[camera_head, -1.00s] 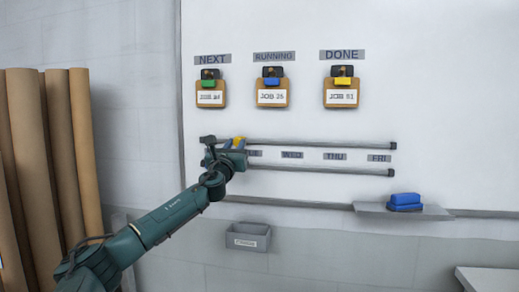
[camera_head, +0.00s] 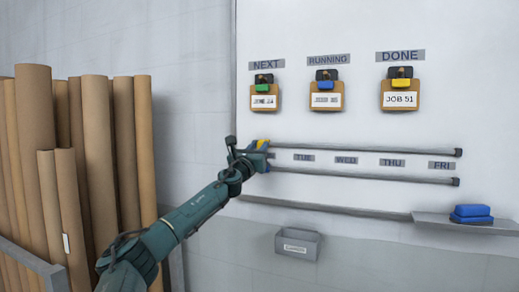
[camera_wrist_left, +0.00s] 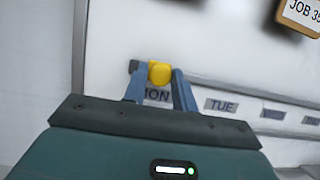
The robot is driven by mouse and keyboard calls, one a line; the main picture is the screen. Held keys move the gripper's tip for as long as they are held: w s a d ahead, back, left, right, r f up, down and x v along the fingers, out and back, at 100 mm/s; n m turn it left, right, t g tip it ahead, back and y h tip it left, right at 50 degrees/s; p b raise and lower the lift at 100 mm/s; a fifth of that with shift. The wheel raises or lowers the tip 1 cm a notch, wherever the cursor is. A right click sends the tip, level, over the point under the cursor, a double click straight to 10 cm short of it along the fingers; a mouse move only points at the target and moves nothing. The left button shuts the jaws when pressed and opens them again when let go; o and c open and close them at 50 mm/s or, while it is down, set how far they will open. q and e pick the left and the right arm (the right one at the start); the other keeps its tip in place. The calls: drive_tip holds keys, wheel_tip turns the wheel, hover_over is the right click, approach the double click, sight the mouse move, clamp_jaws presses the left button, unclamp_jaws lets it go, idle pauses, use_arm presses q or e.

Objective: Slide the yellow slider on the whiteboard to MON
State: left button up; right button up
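The yellow slider (camera_head: 263,144) is at the left end of the upper rail (camera_head: 360,148) on the whiteboard. In the left wrist view the slider (camera_wrist_left: 160,73) fills the gap between the blue fingertips of my left gripper (camera_wrist_left: 159,80), which look closed on its two sides. The MON label (camera_wrist_left: 157,95) shows partly between the fingers, just below the slider. In the head view my left gripper (camera_head: 252,155) covers the rails' left end and hides MON. The TUE label (camera_head: 303,157) is clear to its right. My right gripper is not in view.
WED (camera_head: 346,160), THU (camera_head: 391,163) and FRI (camera_head: 441,165) labels run right between the rails. Clipboards hang above, such as JOB 51 (camera_head: 400,98). A blue eraser (camera_head: 471,213) rests on a ledge (camera_head: 440,219). A grey bin (camera_head: 298,244) hangs below; tall brown rolls (camera_head: 98,150) stand left.

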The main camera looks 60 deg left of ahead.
use_arm(q)
drive_tip(key=o, duration=0.4)
drive_tip(key=shift+s+a, duration=0.15)
drive_tip(key=shift+a, duration=0.05)
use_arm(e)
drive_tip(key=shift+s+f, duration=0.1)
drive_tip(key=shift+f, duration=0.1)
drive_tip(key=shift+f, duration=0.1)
use_arm(q)
drive_tip(key=shift+s+d+f+b, duration=0.25)
drive_tip(key=shift+s+f+b, duration=0.15)
drive_tip(key=shift+b, duration=0.15)
drive_tip(key=b+v, duration=1)
drive_tip(key=v, duration=0.2)
drive_tip(key=shift+r, duration=0.15)
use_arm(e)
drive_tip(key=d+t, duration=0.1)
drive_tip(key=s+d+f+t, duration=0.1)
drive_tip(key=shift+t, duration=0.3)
use_arm(q)
drive_tip(key=shift+d, duration=0.15)
